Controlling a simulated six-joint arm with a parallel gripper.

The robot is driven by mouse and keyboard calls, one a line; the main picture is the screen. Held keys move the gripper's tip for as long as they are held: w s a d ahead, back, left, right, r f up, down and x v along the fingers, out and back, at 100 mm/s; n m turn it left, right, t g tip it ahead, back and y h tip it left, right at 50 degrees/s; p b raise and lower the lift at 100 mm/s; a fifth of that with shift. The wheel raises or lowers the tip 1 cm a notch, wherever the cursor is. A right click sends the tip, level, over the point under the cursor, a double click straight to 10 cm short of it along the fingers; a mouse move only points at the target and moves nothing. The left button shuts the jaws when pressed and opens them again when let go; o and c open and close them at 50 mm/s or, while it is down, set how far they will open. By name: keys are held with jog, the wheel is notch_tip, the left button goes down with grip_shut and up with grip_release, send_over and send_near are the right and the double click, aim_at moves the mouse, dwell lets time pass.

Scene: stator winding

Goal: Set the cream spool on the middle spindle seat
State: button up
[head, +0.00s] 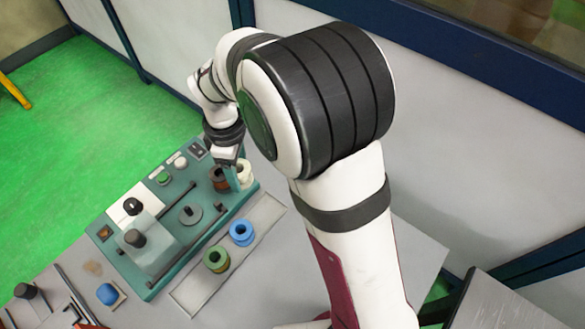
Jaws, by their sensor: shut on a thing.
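The cream spool (245,173) is at the far right end of the teal winding machine (236,199), partly hidden by my gripper. My gripper (236,174) points down there and is shut on the cream spool; its fingertips are hard to make out. A brown spool (218,180) stands on the machine just left of my gripper. A dark round seat with a short upright spindle (190,212) is bare, nearer the machine's middle, to the left of and below my gripper.
A blue spool (241,233) and a green spool (216,259) stand in a shallow grey tray (264,221) in front of the machine. Bare table lies right of the tray.

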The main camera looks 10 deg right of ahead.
aim_at(186, 208)
jog(key=a, duration=0.4)
jog(key=s+a+n, duration=0.1)
jog(key=a, duration=0.3)
jog(key=s+a+n, duration=0.1)
jog(key=a, duration=0.4)
jog(key=shift+s+a+r, duration=0.1)
jog(key=shift+s, duration=0.15)
jog(key=shift+s+a+f+n, duration=0.1)
jog(key=shift+a+f+n, duration=0.1)
jog(key=shift+n, duration=0.1)
jog(key=shift+f, duration=1.8)
jog(key=shift+f, duration=1)
jog(key=shift+f, duration=0.75)
jog(key=shift+f, duration=0.1)
jog(key=shift+f, duration=0.45)
